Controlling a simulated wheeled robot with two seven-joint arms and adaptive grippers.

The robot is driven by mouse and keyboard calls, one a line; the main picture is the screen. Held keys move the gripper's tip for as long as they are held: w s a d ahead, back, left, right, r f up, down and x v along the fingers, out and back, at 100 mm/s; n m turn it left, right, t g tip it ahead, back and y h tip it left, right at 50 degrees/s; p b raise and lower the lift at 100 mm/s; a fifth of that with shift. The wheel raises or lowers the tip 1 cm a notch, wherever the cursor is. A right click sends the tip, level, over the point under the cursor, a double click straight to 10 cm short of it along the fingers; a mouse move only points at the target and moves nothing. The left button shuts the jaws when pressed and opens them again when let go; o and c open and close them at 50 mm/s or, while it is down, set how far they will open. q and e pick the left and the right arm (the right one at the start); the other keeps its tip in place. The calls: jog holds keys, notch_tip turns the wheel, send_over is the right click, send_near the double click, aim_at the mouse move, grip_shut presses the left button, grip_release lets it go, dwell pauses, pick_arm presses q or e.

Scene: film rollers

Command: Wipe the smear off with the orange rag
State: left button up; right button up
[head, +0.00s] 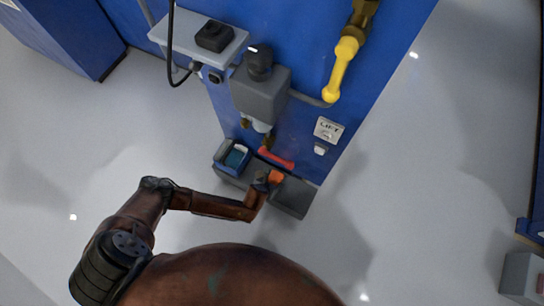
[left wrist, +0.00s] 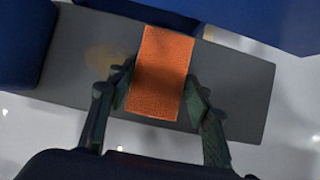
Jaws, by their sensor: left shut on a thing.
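The orange rag (left wrist: 162,70) is a flat rectangle between the fingers of my left gripper (left wrist: 158,88), which is shut on it. In the head view the rag (head: 275,177) shows at the tip of my left gripper (head: 267,181), over the dark grey ledge (head: 293,197). A faint brownish smear (left wrist: 104,55) lies on the grey ledge just left of the rag in the left wrist view; part of it may be hidden by the gripper finger. I cannot tell whether the rag touches the ledge. My right gripper is not in view.
A blue bin (head: 232,157) stands on the ledge's left end. A red bar (head: 276,158) is behind the rag, against the blue panel (head: 300,125). A grey box (head: 260,92) and a yellow handle (head: 342,70) stick out above.

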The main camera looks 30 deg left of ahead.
pick_arm(q)
jog(key=shift+f, duration=0.5)
dwell(0.3)
jog(key=shift+b, duration=0.3)
jog(key=shift+f, duration=0.2)
jog(key=shift+f, duration=0.35)
